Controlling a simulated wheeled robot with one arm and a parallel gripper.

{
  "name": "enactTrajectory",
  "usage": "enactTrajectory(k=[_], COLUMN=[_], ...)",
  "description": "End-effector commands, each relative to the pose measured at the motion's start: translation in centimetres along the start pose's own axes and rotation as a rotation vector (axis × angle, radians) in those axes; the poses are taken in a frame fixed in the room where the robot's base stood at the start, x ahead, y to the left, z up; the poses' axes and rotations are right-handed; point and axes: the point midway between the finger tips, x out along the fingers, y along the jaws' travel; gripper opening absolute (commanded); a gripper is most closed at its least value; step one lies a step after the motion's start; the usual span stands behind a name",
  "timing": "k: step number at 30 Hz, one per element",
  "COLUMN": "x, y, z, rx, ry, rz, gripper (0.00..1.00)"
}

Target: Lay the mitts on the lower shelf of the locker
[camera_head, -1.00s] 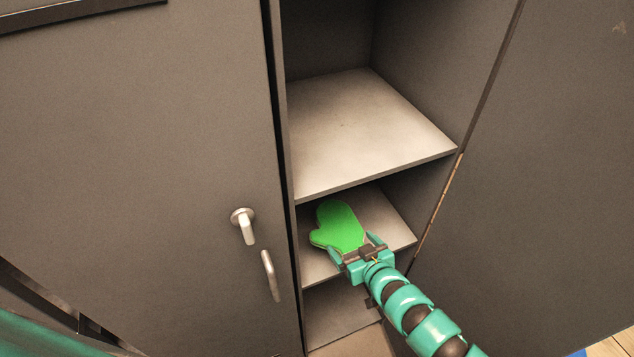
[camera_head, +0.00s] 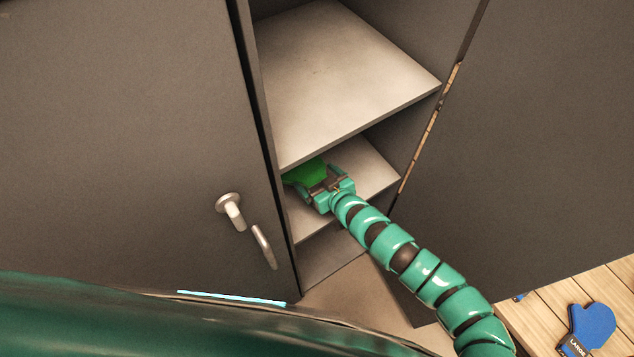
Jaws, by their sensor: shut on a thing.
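A green mitt (camera_head: 305,172) is inside the open locker, over the lower shelf (camera_head: 365,168), with its far part hidden beneath the upper shelf. My gripper (camera_head: 322,187) is shut on the mitt's near end, at the left side of the opening. I cannot tell whether the mitt touches the shelf. A blue mitt (camera_head: 592,325) with a "LARGE" label lies on a slatted wooden surface at the lower right, apart from my gripper.
The upper shelf (camera_head: 345,75) is bare and hangs over the lower one. A closed door with a handle (camera_head: 232,208) stands left of the opening. The open locker door (camera_head: 520,150) is on the right. The wooden slatted surface (camera_head: 545,305) is at the lower right.

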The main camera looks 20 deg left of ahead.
Motion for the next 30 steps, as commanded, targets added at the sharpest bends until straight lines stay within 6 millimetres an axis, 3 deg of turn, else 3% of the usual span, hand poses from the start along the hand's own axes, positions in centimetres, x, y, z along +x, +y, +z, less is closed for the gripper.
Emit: enactTrajectory(k=[11, 23, 24, 30], x=[1.3, 1.5, 1.5, 1.5], y=[-0.1, -0.1, -0.1, -0.1], z=[3.1, 3.8, 3.6, 3.6], rx=[0.001, 0.000, -0.001, -0.001], ry=[-0.002, 0.000, -0.001, -0.001], rz=[-0.001, -0.001, -0.001, -0.001], gripper=[0.66, 0.66, 1.00, 1.00])
